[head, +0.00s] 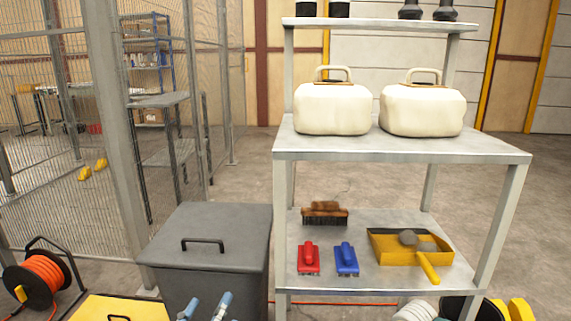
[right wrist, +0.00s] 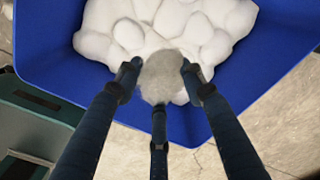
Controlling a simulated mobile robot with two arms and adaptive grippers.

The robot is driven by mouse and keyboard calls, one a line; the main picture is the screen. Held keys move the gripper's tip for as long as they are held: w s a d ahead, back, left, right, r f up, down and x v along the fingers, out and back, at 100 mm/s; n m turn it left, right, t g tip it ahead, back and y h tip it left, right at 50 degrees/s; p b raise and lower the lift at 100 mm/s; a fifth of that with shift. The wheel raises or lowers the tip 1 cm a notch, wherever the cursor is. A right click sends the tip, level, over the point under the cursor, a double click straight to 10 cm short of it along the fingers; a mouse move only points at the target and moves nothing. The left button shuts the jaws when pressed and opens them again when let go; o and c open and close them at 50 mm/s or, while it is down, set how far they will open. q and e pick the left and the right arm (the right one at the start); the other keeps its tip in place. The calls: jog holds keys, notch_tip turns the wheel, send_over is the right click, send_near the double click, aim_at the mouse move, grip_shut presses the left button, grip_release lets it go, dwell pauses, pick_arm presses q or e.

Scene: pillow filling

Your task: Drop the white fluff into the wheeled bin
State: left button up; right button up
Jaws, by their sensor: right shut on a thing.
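In the right wrist view, a blue open container (right wrist: 52,50) holds a heap of white fluff (right wrist: 130,33) in rounded lumps. My right gripper (right wrist: 160,82) has its dark fingers closed around a greyish-white lump of fluff (right wrist: 162,78), just over the near side of the heap. I cannot tell whether this lump still touches the heap. In the head view, a dark grey bin (head: 215,262) with a flat lid and black handle stands left of the shelf. Its wheels do not show, and I cannot tell if it is the wheeled bin.
A metal shelf (head: 400,148) holds two cream canisters (head: 332,110) (head: 422,110), brushes (head: 309,258) and a yellow dustpan (head: 390,247). An orange hose reel (head: 42,280) stands by a mesh fence at left. A teal case (right wrist: 35,115) lies beside the blue container. Floor is clear behind the shelf.

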pick_arm(q)
jog(key=shift+s+d+r+t+h+b, duration=0.1)
jog(key=shift+s+r+t+h+b, duration=0.3)
jog(key=shift+r, duration=0.85)
jog(key=shift+s+d+r+t+h+p, duration=0.1)
jog(key=shift+s+r+t, duration=0.1)
jog(key=shift+r+t, duration=0.75)
pick_arm(e)
jog(key=shift+f, duration=0.35)
pick_arm(q)
jog(key=shift+r+g, duration=0.25)
pick_arm(e)
jog(key=o, duration=0.8)
notch_tip(320, 180, up, 12)
